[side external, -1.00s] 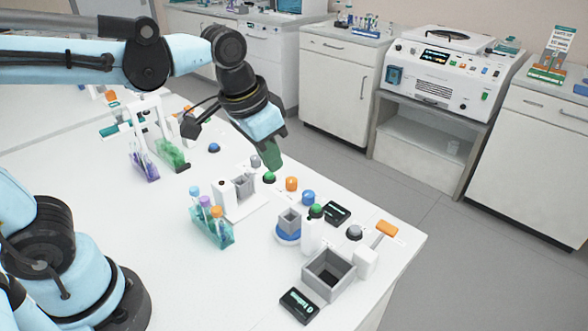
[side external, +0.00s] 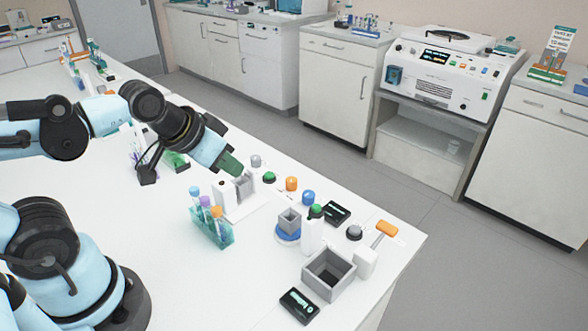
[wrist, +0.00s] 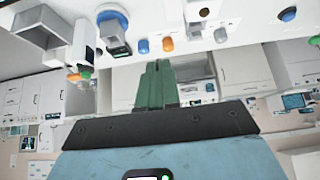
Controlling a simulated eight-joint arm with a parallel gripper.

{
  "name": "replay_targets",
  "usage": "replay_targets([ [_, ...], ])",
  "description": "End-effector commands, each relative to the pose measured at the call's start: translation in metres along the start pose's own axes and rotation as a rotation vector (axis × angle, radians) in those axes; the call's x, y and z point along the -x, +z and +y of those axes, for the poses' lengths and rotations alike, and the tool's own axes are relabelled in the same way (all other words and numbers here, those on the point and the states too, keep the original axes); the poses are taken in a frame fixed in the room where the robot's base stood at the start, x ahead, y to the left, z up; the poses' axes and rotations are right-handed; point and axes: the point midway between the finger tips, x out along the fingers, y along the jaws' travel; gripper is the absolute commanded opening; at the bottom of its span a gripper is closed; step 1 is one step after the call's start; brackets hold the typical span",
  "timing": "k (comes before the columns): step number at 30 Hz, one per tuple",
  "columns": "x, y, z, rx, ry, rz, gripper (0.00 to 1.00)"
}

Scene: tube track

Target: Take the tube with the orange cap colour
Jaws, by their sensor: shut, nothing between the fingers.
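The tube with the orange cap (side external: 216,212) stands upright in a small teal rack (side external: 212,234) on the white bench in the side view. It is at the right end of the rack, beside a purple-capped tube (side external: 205,201) and a blue-capped tube (side external: 194,191). My gripper (side external: 236,169) is above and behind the rack, tilted down to the right, near a white device, and apart from the tubes. Its green fingers also show in the wrist view (wrist: 158,66), pressed together and empty. The wrist view does not show the tube rack.
A white device with a grey holder (side external: 244,186) stands behind the rack. Orange (side external: 291,184), blue (side external: 308,197) and green knobs line the back edge. A grey square bin (side external: 329,271) and a grey cup on a blue base (side external: 288,232) stand to the right. Bench space left of the rack is clear.

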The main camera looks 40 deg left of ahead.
Motion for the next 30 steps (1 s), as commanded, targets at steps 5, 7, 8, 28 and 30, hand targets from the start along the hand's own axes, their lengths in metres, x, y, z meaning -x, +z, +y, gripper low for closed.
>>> replay_targets([
  [5, 0.0, 0.0, 0.0, 0.0, 0.0, -0.001, 0.31],
  [7, 0.0, 0.0, 0.0, 0.0, 0.0, -0.001, 0.41],
  [8, 0.0, 0.0, 0.0, 0.0, 0.0, -0.001, 0.46],
  [28, 0.022, 0.004, 0.002, -0.537, 0.092, -0.326, 0.51],
  [30, 0.029, 0.005, 0.002, -0.671, 0.144, -0.402, 0.51],
])
